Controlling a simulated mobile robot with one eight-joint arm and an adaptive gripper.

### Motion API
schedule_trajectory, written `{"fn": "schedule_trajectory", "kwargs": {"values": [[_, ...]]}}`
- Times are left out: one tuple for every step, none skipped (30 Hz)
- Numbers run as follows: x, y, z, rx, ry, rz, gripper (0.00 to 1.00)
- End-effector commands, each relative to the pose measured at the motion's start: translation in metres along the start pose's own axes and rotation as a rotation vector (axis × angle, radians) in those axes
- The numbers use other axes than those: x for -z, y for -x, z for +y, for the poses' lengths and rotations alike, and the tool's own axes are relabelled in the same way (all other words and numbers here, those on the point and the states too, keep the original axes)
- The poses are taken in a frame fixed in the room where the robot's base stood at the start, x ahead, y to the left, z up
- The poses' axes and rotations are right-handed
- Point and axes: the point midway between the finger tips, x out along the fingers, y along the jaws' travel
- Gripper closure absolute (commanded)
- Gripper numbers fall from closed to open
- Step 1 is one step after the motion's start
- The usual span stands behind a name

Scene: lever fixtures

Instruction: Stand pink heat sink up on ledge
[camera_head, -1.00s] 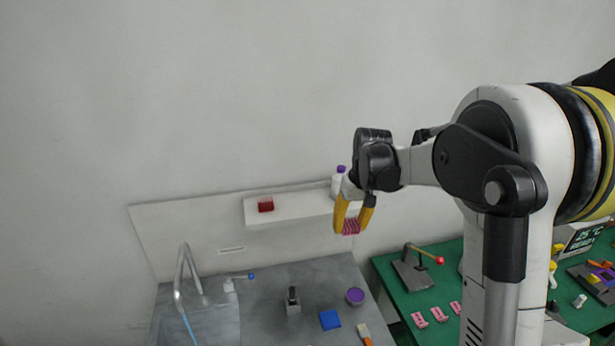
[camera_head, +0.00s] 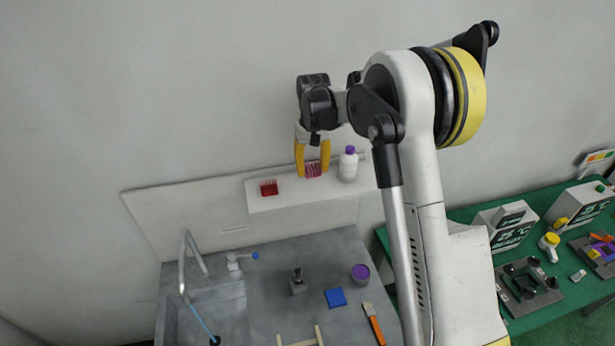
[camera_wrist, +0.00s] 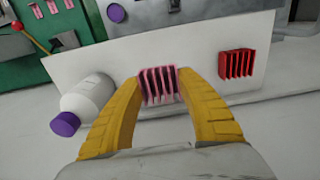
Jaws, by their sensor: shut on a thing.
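The pink heat sink (camera_head: 313,170) is finned and sits between the yellow fingers of my gripper (camera_head: 313,172), which are shut on it. In the head view it is over the white ledge (camera_head: 300,197); I cannot tell whether it touches the ledge. In the wrist view the pink heat sink (camera_wrist: 158,84) shows between the fingertips of my gripper (camera_wrist: 157,84), its fins facing the camera. A red heat sink (camera_head: 269,188) stands on the ledge to the left, and it shows at the right of the wrist view (camera_wrist: 236,64).
A white bottle with a purple cap (camera_head: 348,164) stands on the ledge close to the right of my gripper. Below are a grey counter with a tap (camera_head: 240,260), a blue block (camera_head: 335,298) and a purple-topped pot (camera_head: 360,274). Ledge between the red heat sink and my gripper is narrow.

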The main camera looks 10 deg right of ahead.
Motion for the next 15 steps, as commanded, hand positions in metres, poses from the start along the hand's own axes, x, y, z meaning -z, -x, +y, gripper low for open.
{"fn": "schedule_trajectory", "kwargs": {"values": [[0.004, -0.003, -0.005, 0.0, 0.001, 0.0, 0.87], [0.006, -0.005, -0.008, 0.0, 0.0, 0.0, 0.87], [0.007, -0.007, -0.01, 0.0, -0.001, 0.0, 0.87], [0.008, -0.008, -0.011, 0.0, -0.001, 0.0, 0.87], [0.008, -0.009, -0.012, 0.0, -0.001, 0.0, 0.87], [0.009, -0.011, -0.013, 0.0, -0.001, 0.0, 0.87], [0.009, -0.013, -0.013, 0.0, -0.001, 0.0, 0.87], [0.009, -0.017, -0.013, 0.0, -0.001, 0.0, 0.87], [0.009, -0.022, -0.012, 0.0, -0.001, 0.0, 0.87], [0.009, -0.026, -0.012, 0.0, -0.001, 0.0, 0.87], [0.009, -0.031, -0.012, 0.0, -0.001, 0.0, 0.87], [0.009, -0.037, -0.012, 0.0, -0.001, 0.0, 0.87], [0.009, -0.042, -0.012, 0.0, -0.001, 0.0, 0.87], [0.009, -0.045, -0.012, 0.0, -0.001, 0.0, 0.87], [0.009, -0.048, -0.012, 0.0, -0.001, 0.0, 0.87]]}}
